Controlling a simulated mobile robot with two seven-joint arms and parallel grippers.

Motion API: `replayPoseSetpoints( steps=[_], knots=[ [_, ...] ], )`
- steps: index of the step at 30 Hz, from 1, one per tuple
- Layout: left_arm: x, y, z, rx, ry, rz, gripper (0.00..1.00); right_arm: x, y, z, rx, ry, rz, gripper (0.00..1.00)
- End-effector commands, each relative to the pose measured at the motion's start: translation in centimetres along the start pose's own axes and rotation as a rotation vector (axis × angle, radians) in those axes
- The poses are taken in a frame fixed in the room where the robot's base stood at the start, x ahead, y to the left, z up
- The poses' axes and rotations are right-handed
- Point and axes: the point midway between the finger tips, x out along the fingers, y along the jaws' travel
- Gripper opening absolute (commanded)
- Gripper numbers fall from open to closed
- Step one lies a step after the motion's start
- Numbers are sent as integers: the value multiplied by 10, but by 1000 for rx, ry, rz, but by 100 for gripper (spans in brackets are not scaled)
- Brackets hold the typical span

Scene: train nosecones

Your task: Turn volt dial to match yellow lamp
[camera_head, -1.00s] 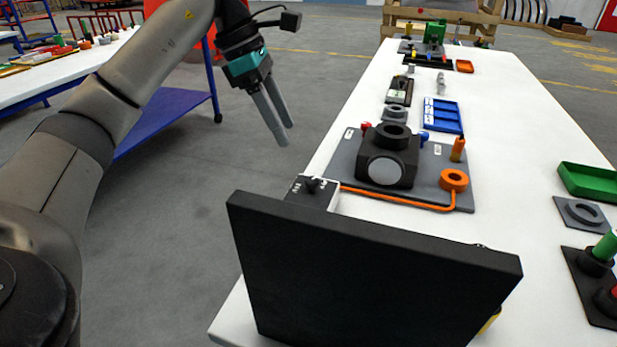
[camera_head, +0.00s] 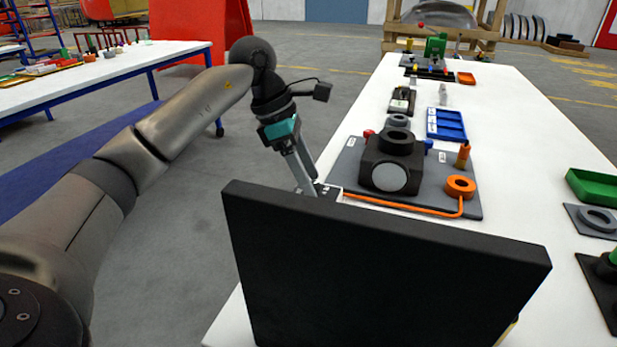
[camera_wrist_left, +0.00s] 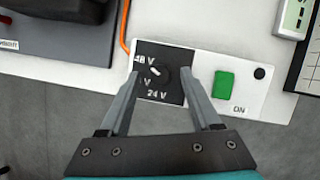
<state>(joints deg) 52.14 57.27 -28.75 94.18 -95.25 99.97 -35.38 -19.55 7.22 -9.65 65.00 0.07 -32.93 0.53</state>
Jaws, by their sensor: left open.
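The volt dial (camera_wrist_left: 157,73) is a small black knob with a white pointer mark on a black plate, shown in the left wrist view. White labels around it read 48 V and 24 V, and one more is partly covered. My left gripper (camera_wrist_left: 168,82) is open, its fingers on either side of the dial; I cannot tell whether they touch it. In the head view my left gripper (camera_head: 309,186) reaches down to the table's left edge beside the control box, partly behind the black panel. No lit yellow lamp can be made out. My right gripper is not in view.
A green switch (camera_wrist_left: 223,84) marked ON sits right of the dial. A large black panel (camera_head: 380,270) stands upright in front. A grey board (camera_head: 345,165) with a black block (camera_head: 393,150) and orange cable (camera_head: 405,207) lies beyond.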

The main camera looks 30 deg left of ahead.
Motion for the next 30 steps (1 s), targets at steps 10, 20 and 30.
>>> replayPoseSetpoints(
  steps=[10,20,30],
  knots=[
    [1,0,0,0,0,0,55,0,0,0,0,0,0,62],
    [0,0,0,0,0,0,18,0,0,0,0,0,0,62],
    [0,0,0,0,0,0,0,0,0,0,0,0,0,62]
  ],
)
